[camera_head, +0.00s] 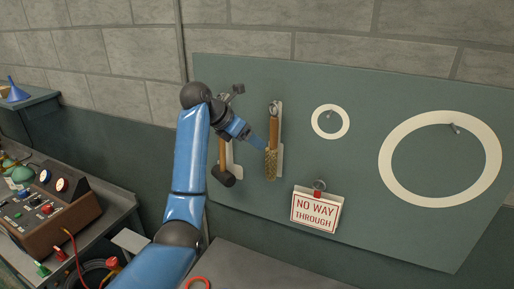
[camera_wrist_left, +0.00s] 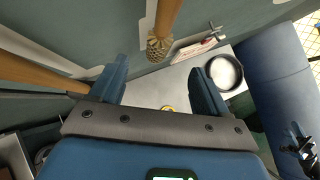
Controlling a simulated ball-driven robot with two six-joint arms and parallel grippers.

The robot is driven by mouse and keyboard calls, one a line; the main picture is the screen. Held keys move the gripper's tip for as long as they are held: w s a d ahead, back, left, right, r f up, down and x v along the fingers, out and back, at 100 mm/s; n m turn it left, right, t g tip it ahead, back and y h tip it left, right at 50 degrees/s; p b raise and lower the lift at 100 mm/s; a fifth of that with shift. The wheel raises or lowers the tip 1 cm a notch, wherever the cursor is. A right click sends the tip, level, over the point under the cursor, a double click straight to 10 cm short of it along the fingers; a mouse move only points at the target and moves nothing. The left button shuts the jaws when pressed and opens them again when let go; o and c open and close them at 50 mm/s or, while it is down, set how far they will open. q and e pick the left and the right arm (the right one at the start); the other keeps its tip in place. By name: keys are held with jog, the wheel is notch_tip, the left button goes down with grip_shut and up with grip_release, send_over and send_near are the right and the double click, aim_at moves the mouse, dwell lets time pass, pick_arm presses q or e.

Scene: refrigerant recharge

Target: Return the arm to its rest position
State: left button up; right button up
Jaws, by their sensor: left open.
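My left arm comes in from the lower left in the head view and reaches up to the green tool board (camera_head: 330,85). My left gripper (camera_head: 258,145) is in front of the board, by a hanging brush with a wooden handle (camera_head: 272,162). In the left wrist view my left gripper (camera_wrist_left: 158,78) has its two blue fingers wide apart with nothing between them. The brush's bristle end (camera_wrist_left: 158,48) shows just beyond the fingers, and I cannot tell the exact gap.
A hammer (camera_head: 224,172) hangs left of the brush, partly behind my arm. A brown machine with gauges (camera_head: 52,210) stands at lower left. A red ring (camera_head: 198,282) lies on the grey surface below.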

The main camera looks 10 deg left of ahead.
pick_arm(q)
jog(key=w+a+r+m+t, duration=0.3)
jog(key=w+r+m+t, duration=0.2)
jog(key=r+m+t, duration=0.35)
jog(key=s+a+f+m+t+y+b, duration=0.25)
jog(key=s+f+m, duration=0.35)
jog(key=f, duration=0.4)
jog(key=s+a+f+m+t+y+b, duration=0.15)
jog(key=s+f+m+t+y, duration=0.35)
jog(key=f, duration=0.6)
jog(key=s+d+f+m+g+b, duration=0.1)
jog(key=s+f+m+b, duration=0.1)
jog(key=s+f, duration=0.7)
jog(key=s+d+f+m+g+h+b, duration=0.1)
jog(key=s+d+f+m+g+b, duration=0.1)
jog(key=s+f, duration=0.7)
jog(key=s+d+f+m+g+b, duration=0.1)
jog(key=s+f+m+b, duration=0.2)
jog(key=s+f, duration=0.7)
jog(key=s+m, duration=0.1)
jog(key=s, duration=1)
jog(key=shift+d+g+h+b, duration=0.25)
jog(key=shift+g+h+b, duration=0.1)
jog(key=shift+g, duration=0.05)
